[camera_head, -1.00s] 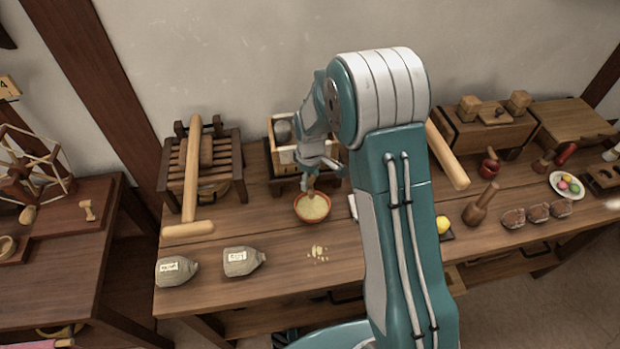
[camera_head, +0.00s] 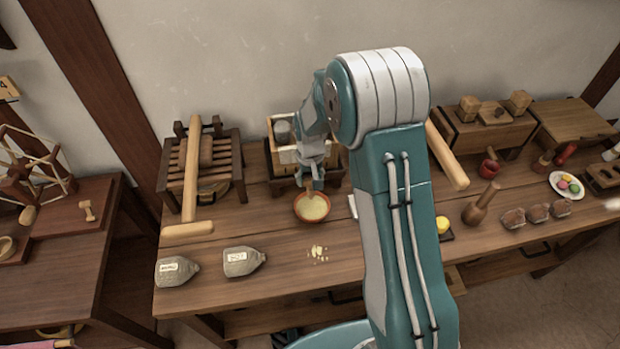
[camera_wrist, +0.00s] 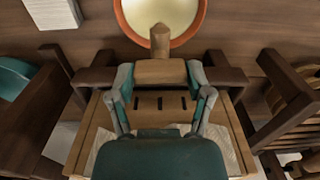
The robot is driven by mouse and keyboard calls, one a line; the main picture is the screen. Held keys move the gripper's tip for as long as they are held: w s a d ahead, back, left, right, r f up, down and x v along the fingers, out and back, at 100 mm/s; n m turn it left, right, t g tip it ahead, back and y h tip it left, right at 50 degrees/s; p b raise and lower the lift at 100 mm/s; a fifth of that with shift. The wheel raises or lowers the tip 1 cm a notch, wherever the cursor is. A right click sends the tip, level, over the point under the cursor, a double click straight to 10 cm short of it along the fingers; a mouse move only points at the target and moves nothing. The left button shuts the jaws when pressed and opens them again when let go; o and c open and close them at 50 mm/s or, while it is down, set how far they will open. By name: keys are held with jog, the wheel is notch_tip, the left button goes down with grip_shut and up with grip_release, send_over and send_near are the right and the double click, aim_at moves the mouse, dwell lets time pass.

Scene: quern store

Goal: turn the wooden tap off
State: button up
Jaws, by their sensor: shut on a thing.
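The wooden tap (camera_wrist: 160,72) is a light wood piece with a rounded stub pointing toward the bowl in the wrist view. My gripper (camera_wrist: 160,78) is shut on it, one finger at each side. In the head view my gripper (camera_head: 313,168) hangs at the front of the wooden box (camera_head: 281,157), and the arm hides part of both. An orange-brown bowl (camera_head: 298,212) with pale yellow contents stands just below and in front of the tap; it also shows in the wrist view (camera_wrist: 122,22). I cannot tell whether anything is flowing.
A slatted wooden rack (camera_head: 226,168) with a long mallet (camera_head: 189,231) stands left of the box. Two grey labelled sacks, one of them at the middle (camera_head: 241,262), and pale crumbs (camera_head: 318,252) lie in front. A wooden pestle (camera_head: 478,207) and a yellow item (camera_head: 442,224) are right of my arm.

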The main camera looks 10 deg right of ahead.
aim_at(309, 179)
jog(key=shift+f+m, duration=0.1)
jog(key=shift+m, duration=0.3)
jog(key=o, duration=1.1)
jog(key=shift+o, duration=0.2)
jog(key=shift+a, duration=0.1)
notch_tip(309, 179, up, 12)
